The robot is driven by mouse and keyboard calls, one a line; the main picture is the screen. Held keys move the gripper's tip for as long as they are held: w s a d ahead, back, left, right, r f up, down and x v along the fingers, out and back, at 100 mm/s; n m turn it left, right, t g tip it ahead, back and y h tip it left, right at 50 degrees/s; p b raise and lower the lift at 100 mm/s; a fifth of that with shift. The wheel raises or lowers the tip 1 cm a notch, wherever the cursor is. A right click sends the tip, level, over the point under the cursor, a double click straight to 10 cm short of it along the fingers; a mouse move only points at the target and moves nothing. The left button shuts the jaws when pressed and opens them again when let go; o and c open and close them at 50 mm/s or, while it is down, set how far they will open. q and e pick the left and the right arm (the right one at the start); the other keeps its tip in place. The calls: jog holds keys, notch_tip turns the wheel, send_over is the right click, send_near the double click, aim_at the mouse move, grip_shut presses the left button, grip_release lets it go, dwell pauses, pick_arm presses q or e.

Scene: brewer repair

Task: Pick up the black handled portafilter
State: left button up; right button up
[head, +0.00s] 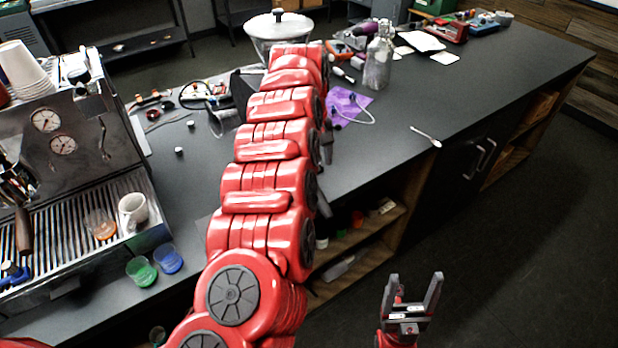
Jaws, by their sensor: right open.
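The espresso machine (75,150) stands at the left, with a dark metal group area (15,185) at the picture's edge. A brown handle (24,232) hangs there. I cannot clearly pick out a black handled portafilter; small dark-handled tools (150,103) lie on the counter behind the machine, too small to identify. My right gripper (412,288) is open and empty, fingers up, low over the floor in front of the counter.
Green (141,271) and blue (168,259) cups stand by the machine. Open shelves lie below the counter; floor at right is clear.

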pick_arm(q)
jog(key=p, duration=0.2)
send_over(317, 190)
jog(key=f, duration=0.5)
jog(key=shift+s+a+f, duration=0.2)
jog(key=shift+a+f, duration=0.05)
jog(key=shift+f, duration=0.15)
jog(key=shift+d+f, duration=0.15)
jog(key=shift+f, duration=0.3)
jog(key=shift+f+p, duration=0.6)
jog(key=shift+p, duration=0.1)
notch_tip(317, 190, down, 3)
jog(key=shift+w+p, duration=0.1)
jog(key=shift+p, duration=0.4)
jog(key=shift+d+f, duration=0.2)
jog(key=shift+f, duration=0.3)
grip_shut()
